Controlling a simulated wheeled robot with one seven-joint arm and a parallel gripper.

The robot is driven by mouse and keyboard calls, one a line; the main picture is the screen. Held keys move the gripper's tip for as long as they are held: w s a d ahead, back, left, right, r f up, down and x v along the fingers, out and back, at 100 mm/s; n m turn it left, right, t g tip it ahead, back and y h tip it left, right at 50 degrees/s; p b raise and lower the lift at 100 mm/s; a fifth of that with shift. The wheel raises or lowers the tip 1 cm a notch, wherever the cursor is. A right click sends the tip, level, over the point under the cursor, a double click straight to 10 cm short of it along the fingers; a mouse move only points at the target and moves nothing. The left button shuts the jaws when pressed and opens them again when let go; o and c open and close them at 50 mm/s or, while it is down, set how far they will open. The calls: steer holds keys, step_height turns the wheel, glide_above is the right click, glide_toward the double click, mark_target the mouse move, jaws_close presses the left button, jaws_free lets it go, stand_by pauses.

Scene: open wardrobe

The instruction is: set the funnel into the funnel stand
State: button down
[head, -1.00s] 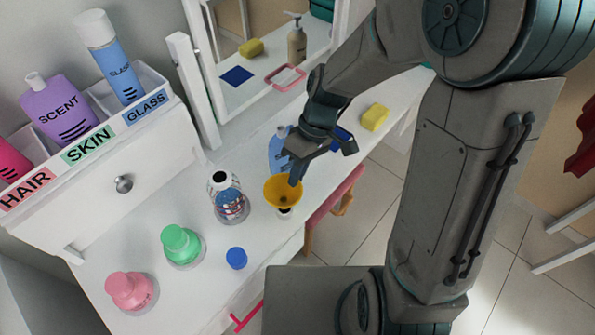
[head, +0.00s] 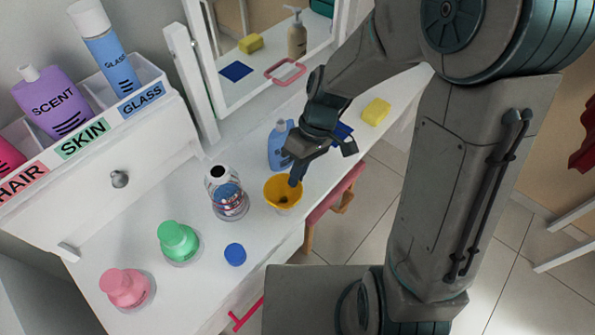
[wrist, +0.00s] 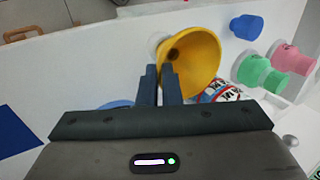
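The yellow funnel (head: 275,189) is at my gripper (head: 295,180), near the counter's front edge. In the wrist view, my gripper (wrist: 159,75) has its two dark fingers close together at the rim of the funnel (wrist: 200,58), shut on it. The funnel's wide mouth faces up, and its spout is hidden in the head view. A small pale piece, apparently the funnel stand (head: 287,209), shows just under the funnel. A pale round shape also shows beside the funnel in the wrist view. I cannot tell whether the spout is inside the stand.
An open clear bottle (head: 228,200) stands left of the funnel, with a blue cap (head: 235,254) nearer the front. Green (head: 178,241) and pink (head: 125,287) bottles stand farther left. A blue bottle (head: 277,150) is behind my gripper. A yellow sponge (head: 376,111) lies right.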

steer(key=shift+f, duration=0.4)
steer(key=c, duration=1.5)
jaws_free()
steer(key=shift+c, duration=0.2)
steer(key=v, duration=1.4)
steer(key=shift+p, duration=0.3)
steer(key=shift+s, duration=0.1)
steer(key=s+d+r+m+t+h+p, duration=0.1)
steer(key=s+d+r+m+t, duration=0.1)
steer(key=s+d+m+t, duration=0.1)
steer(key=s+d+r+m+t+h+p, duration=0.2)
steer(key=s+d+m+t, duration=0.1)
steer(key=s+d+m, duration=0.3)
steer(key=d+m, duration=0.1)
steer(key=d, duration=0.1)
steer(key=shift+s+d+r+t, duration=0.25)
steer(key=shift+d+r+t, duration=0.05)
steer(key=shift+t, duration=0.1)
